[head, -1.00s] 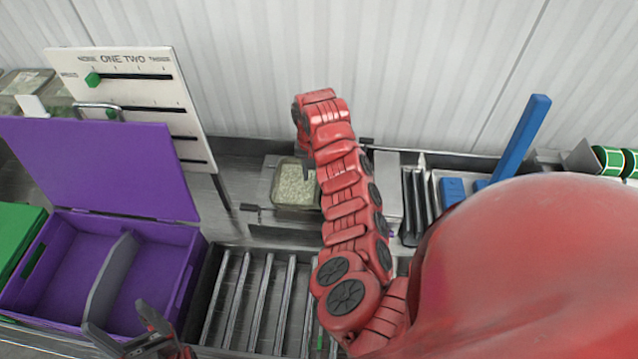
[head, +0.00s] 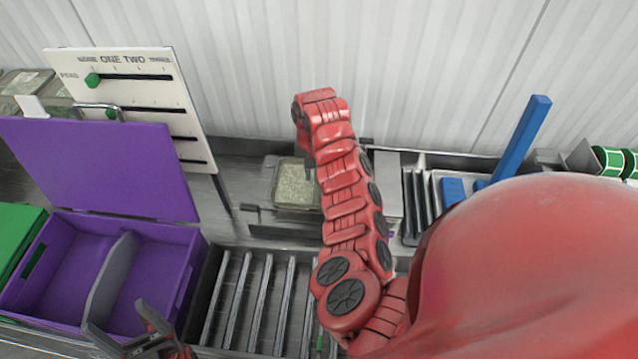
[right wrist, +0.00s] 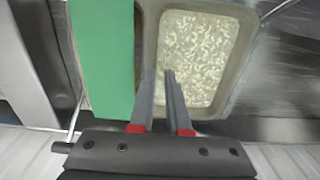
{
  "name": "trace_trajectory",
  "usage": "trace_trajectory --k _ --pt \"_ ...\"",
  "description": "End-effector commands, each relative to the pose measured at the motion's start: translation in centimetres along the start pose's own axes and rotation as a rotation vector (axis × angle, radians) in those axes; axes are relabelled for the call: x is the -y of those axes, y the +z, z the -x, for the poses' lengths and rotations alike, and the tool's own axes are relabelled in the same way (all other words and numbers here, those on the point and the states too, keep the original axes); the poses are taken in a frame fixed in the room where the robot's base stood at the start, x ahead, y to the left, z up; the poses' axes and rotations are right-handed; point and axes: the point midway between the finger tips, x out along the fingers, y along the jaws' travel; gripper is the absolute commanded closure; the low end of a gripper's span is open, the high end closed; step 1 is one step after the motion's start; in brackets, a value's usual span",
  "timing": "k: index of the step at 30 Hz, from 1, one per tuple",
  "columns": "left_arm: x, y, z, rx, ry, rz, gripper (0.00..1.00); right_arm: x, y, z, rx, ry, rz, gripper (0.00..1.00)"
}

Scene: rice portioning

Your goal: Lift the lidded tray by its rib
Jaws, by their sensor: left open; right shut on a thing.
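The tray (head: 297,186) of rice stands on the metal counter by the back wall, left of my right forearm. In the right wrist view the rice tray (right wrist: 197,60) fills the upper middle, its pale grains showing under what seems a clear cover. My right gripper (right wrist: 159,73) is shut at the tray's left side, its fingers nearly parallel with a narrow gap. What it grips, apparently the lid's rib, is too thin to make out. In the head view my arm mostly hides this gripper. My left gripper (head: 116,317) is open and empty at the front of the purple box (head: 190,262).
A white slider board (head: 140,75) stands behind the purple box. Metal rollers (head: 262,300) lie in front of the tray. A blue upright (head: 520,135) and dark dividers stand right of my right arm. A green panel (right wrist: 105,60) borders the tray in the wrist view.

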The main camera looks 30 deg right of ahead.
Motion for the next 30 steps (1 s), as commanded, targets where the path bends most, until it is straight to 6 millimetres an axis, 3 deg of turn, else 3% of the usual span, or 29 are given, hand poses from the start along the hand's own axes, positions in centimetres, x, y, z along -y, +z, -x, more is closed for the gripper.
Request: trace_trajectory --k 11,21,30 --pt "0.0 -0.1 -0.6 0.0 0.0 0.0 0.2 0.0 -0.1 2.1 -0.003 -0.001 0.0 1.0" --pt "0.1 -0.4 -2.3 0.0 0.0 0.0 0.2 0.0 0.0 4.1 -0.001 -0.001 -0.001 1.0" --pt "0.1 -0.4 -2.4 0.0 0.0 0.0 0.2 0.0 0.0 4.2 -0.001 -0.001 -0.001 1.0"
